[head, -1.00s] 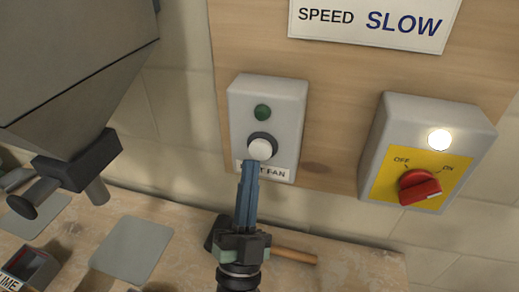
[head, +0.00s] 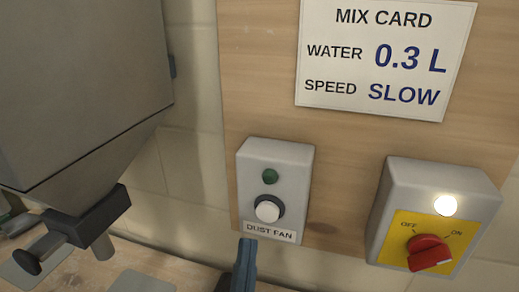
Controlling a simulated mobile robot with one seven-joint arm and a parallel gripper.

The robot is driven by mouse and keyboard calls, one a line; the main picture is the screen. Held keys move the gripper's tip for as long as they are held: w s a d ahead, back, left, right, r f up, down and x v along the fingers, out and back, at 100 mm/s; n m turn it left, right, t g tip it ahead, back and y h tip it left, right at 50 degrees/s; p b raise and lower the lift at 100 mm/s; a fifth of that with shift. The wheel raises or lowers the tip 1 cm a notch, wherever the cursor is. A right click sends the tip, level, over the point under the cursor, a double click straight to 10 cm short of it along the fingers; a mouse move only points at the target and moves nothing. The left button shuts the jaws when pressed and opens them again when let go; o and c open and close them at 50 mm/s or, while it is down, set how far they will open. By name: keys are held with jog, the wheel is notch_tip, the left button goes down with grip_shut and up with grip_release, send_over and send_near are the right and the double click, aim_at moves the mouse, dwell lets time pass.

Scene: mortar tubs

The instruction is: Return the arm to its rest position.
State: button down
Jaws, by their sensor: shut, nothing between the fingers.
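My gripper (head: 247,258) shows at the bottom edge of the head view, its blue fingers pointing up and together with nothing between them. Its tips are just below the dust fan box (head: 300,172), apart from the white button (head: 267,210). The green lamp (head: 270,176) above the button looks dark. The rest of my arm is out of view below.
A grey switch box (head: 400,180) on the right has a lit white lamp (head: 445,205) and a red knob (head: 429,253). A mix card (head: 385,60) hangs above. A grey hopper (head: 80,80) with a dark outlet (head: 95,215) stands at left, over the worktop (head: 190,268).

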jog(key=w+a+r+n+t+y+p, duration=0.2)
jog(key=r+n+y, duration=0.5)
jog(key=r, duration=1.4)
jog(key=s+d+r+n+h+p, duration=0.1)
jog(key=s+r, duration=0.2)
jog(key=r, duration=0.6)
jog(key=s+d+r+n+g+p, duration=0.1)
jog(key=s+r, duration=0.3)
jog(key=r, duration=0.5)
jog(key=shift+d+h, duration=0.4)
jog(key=shift+d, duration=0.2)
jog(key=shift+w, duration=0.1)
